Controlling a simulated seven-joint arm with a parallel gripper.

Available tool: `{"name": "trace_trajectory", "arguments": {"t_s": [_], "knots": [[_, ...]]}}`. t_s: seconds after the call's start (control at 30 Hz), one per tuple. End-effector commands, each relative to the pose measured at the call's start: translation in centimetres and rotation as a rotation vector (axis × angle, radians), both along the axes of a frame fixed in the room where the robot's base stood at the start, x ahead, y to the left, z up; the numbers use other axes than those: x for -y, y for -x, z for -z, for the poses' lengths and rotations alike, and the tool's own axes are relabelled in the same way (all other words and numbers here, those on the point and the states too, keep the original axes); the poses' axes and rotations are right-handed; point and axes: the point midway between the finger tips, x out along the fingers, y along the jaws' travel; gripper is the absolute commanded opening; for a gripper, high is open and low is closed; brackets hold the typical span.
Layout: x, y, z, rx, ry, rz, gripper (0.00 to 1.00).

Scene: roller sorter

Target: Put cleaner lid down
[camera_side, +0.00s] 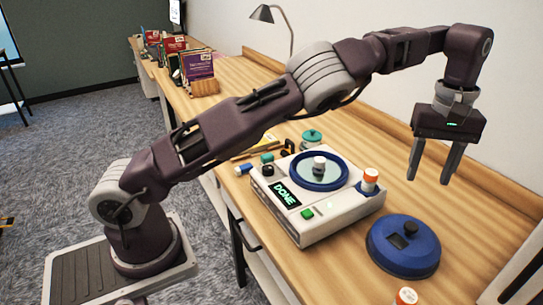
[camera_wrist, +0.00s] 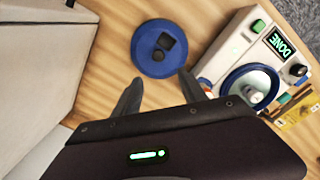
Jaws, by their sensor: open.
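The cleaner lid (camera_side: 403,250) is a round blue disc with a dark knob on top. It lies flat on the wooden table to the right of the cleaner (camera_side: 312,203). In the wrist view the lid (camera_wrist: 159,48) lies beyond my fingertips, apart from them. The cleaner is a white box with a green "DONE" display and a blue-rimmed round opening. A small pale item (camera_side: 319,164) stands in that opening. My gripper (camera_side: 432,178) is open and empty, raised above the table behind the lid. It also shows in the wrist view (camera_wrist: 160,85).
An orange-capped bottle (camera_side: 369,180) stands at the cleaner's right corner. A teal-capped jar (camera_side: 311,139) is behind the cleaner. A white wall borders the table at the back.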

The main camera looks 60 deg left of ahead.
Motion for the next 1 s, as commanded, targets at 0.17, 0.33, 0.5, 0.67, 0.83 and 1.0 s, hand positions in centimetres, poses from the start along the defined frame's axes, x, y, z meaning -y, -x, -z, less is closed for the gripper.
{"name": "trace_trajectory", "arguments": {"t_s": [0.17,0.33,0.5,0.67,0.83,1.0], "knots": [[-7.3,3.2,-9.4,0.107,0.146,-0.033,0.49],[-11.8,14.0,-14.9,0.241,0.207,0.136,0.49],[-12.6,27.7,-13.4,0.39,0.062,0.466,0.49],[-13.0,35.0,-8.8,0.452,-0.146,0.701,0.49],[-13.4,36.9,-6.8,0.46,-0.228,0.778,0.49],[-13.4,36.9,-6.8,0.459,-0.226,0.777,0.49]]}}
